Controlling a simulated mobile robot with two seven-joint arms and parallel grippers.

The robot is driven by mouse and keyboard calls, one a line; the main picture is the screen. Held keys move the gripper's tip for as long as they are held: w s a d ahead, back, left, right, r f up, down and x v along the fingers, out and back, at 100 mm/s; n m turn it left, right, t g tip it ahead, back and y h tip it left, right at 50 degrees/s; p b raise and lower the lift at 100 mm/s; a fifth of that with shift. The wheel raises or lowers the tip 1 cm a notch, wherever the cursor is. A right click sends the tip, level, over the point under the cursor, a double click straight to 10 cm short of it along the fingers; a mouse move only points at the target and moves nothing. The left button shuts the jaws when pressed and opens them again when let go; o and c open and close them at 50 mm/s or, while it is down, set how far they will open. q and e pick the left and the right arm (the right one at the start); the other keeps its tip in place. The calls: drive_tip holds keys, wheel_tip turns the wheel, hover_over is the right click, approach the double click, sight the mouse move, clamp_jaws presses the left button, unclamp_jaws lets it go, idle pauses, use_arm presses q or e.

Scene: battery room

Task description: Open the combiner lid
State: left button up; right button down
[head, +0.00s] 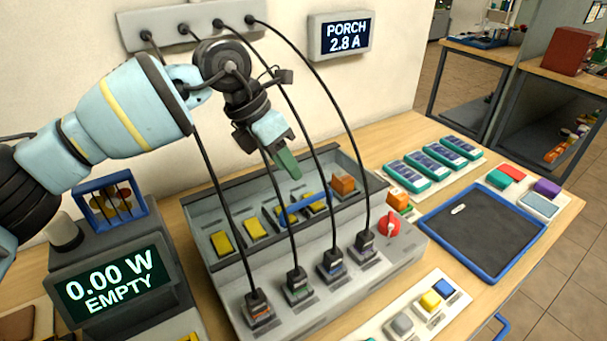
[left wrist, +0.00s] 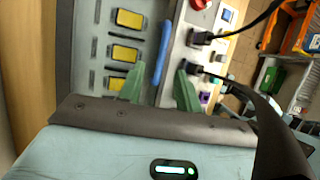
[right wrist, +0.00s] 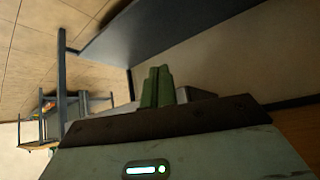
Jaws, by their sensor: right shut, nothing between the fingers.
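The combiner is a long grey box (head: 196,214) on the wooden table, with yellow blocks (head: 255,229) visible in its recess. A blue bar (head: 302,208) crosses in front of them, apparently the lid's handle; I cannot make out a lid panel or its angle. My left gripper (head: 283,158) is above the box, its green fingers pointing down. In the left wrist view its fingers (left wrist: 160,88) are apart and empty, with the blue bar (left wrist: 163,52) ahead between them, not visibly touched. My right gripper (right wrist: 158,86) is shut and empty, away from the box.
Black cables run from a wall strip (head: 190,27) to plugs (head: 297,285) along the box front, close to my left gripper. A red knob (head: 389,225) is at the box's right. A display (head: 115,285) stands left; a blue-rimmed tray (head: 427,216) lies right.

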sight(308, 199)
use_arm(q)
drive_tip(key=x, duration=0.7)
drive_tip(key=shift+s+d+f, duration=0.15)
drive_tip(key=shift+s+f, duration=0.1)
drive_tip(key=shift+f, duration=0.05)
drive_tip(key=shift+c, duration=0.2)
clamp_jaws()
